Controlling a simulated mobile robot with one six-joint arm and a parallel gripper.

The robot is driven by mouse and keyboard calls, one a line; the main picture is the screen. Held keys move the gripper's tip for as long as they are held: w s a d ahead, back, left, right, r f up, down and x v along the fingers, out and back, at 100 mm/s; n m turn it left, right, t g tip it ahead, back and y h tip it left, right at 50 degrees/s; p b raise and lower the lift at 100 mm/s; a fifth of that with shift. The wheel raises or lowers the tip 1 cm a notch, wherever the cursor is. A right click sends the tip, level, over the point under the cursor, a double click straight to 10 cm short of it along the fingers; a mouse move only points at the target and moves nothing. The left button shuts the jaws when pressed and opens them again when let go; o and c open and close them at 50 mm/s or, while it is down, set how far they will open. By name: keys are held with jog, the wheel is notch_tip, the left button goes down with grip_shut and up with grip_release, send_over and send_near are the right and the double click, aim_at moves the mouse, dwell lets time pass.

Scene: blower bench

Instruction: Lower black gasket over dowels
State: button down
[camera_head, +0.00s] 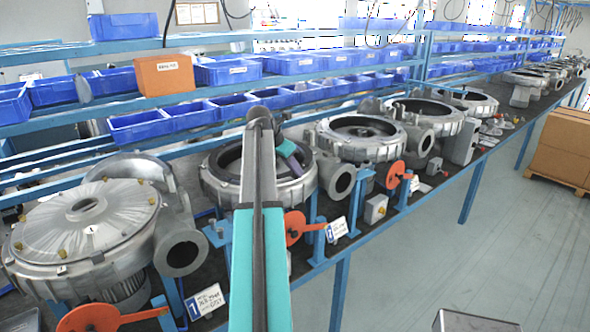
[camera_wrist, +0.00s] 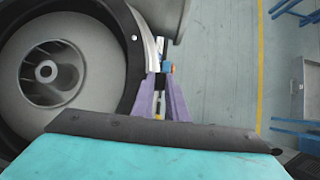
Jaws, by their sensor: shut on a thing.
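The black gasket (camera_wrist: 133,62) is a wide dark ring in the wrist view, curving round the pale blower housing (camera_wrist: 98,75) with its impeller hub (camera_wrist: 47,72). A small pale dot shows on the ring; I cannot tell whether it is a dowel or a hole. My gripper (camera_wrist: 160,75), with purple fingers, is shut at the ring's right edge. In the head view my gripper (camera_head: 288,152) is over the right part of an open blower housing (camera_head: 212,186). My arm hides much of this housing. I cannot tell whether the gasket touches its rim.
A covered blower (camera_head: 85,225) stands at left, and another open blower (camera_head: 362,140) at right on the long bench. Blue bins (camera_head: 140,125) and an orange box (camera_head: 165,75) fill the shelves behind. Red discs (camera_head: 395,174) stand along the front edge. The floor at right is mostly clear.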

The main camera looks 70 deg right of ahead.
jog(key=shift+f, duration=0.55)
dwell(1.3)
jog(key=c, duration=1.7)
grip_release()
jog(key=shift+o, duration=0.2)
jog(key=shift+r, duration=0.1)
jog(key=b+v, duration=0.5)
jog(key=v, duration=0.8)
jog(key=shift+w+r, duration=0.15)
jog(key=shift+r, duration=0.1)
jog(key=shift+a, duration=0.15)
